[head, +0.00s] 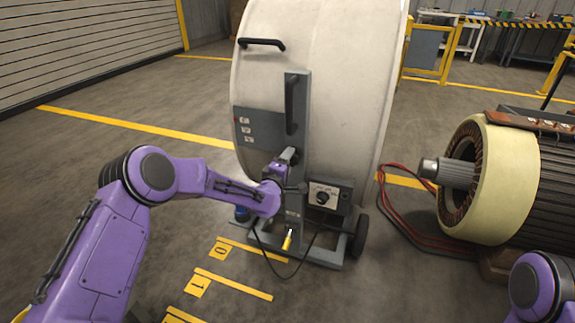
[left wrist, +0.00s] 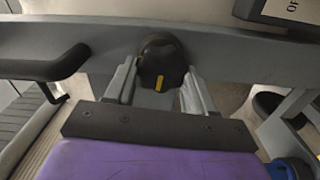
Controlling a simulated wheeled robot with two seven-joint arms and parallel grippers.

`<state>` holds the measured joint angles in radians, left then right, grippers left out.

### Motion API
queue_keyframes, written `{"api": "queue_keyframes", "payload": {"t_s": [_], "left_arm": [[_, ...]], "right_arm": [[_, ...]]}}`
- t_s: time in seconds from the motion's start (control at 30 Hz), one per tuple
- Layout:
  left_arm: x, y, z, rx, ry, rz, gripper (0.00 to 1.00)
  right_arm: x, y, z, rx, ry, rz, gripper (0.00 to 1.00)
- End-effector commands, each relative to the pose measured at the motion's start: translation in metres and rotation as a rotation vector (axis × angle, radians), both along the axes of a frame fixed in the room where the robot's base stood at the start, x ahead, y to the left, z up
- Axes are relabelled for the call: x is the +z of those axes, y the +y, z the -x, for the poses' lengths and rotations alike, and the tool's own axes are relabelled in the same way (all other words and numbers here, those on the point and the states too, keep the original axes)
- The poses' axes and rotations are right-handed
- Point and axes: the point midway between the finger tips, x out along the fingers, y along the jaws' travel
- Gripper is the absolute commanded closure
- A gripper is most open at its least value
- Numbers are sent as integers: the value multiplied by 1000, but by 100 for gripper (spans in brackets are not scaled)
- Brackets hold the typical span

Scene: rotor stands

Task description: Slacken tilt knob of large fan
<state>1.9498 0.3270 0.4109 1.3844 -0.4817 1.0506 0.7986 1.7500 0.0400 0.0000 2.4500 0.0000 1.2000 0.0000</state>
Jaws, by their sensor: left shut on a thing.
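The large fan (head: 335,70) is a big pale drum on a grey wheeled stand, in the middle of the head view. Its tilt knob (left wrist: 160,62) is dark with a yellow mark and sits on the grey upright post (left wrist: 240,58). My left gripper (head: 293,175) reaches the post (head: 300,130) from the left, below the long black handle. In the left wrist view its two fingers (left wrist: 158,85) stand on either side of the knob, shut on it. The head view mostly hides the knob behind the gripper. My right gripper is out of view.
A control box (head: 325,196) with a dial is right of the post. A yellow-ended part (head: 287,240) and a black cable hang low. Red and black cables (head: 410,225) lie near a large motor (head: 500,180) at right. Open floor lies left.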

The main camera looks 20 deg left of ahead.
Motion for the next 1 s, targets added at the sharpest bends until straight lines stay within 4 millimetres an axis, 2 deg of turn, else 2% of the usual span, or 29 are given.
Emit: {"api": "queue_keyframes", "payload": {"t_s": [0.03,0.5,1.0], "left_arm": [[-5,-1,1,-3,5,44,77],[-7,-2,1,-4,18,422,77],[-5,-3,1,-6,26,570,77]], "right_arm": [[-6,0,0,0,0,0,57],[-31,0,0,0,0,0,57],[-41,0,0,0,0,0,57]]}}
